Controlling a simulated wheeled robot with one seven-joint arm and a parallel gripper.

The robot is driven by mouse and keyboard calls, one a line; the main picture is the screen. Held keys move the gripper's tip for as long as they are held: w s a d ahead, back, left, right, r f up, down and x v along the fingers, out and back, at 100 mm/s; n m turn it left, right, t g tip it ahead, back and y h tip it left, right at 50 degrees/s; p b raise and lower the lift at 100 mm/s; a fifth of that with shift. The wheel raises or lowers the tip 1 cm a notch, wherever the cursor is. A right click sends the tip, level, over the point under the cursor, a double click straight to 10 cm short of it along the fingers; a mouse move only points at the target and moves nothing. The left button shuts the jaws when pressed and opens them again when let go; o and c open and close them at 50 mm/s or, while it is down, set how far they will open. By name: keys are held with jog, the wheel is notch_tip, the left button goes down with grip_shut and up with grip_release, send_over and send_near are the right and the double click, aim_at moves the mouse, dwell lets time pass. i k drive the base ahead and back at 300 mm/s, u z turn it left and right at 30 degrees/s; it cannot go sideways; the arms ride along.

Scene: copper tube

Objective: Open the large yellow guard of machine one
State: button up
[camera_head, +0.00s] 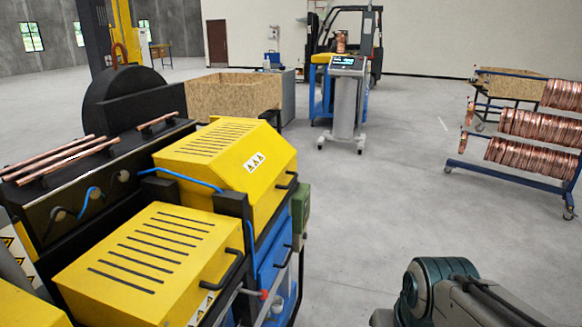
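A machine with yellow slotted guards fills the left of the head view. The taller yellow guard (222,165) has a sloped front, a warning label and a black handle (287,181) on its right side. It appears closed. A lower, flat-topped yellow guard (150,262) sits nearer, also apparently closed, with a black handle (222,270) at its right. Part of another yellow cover (30,308) is cut off at the bottom left. My arm shows at the bottom right, well apart from the guards; my gripper is out of view.
Copper tubes (62,156) lie on the machine's black left part. A blue rack (515,168) with copper coils stands at right. A console (346,100), a forklift (343,35) and a wooden crate (232,95) stand behind. The grey floor (380,200) right of the machine is clear.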

aim_at(250, 158)
jog(key=u, duration=0.15)
jog(key=i, duration=1.3)
jog(key=u, duration=0.15)
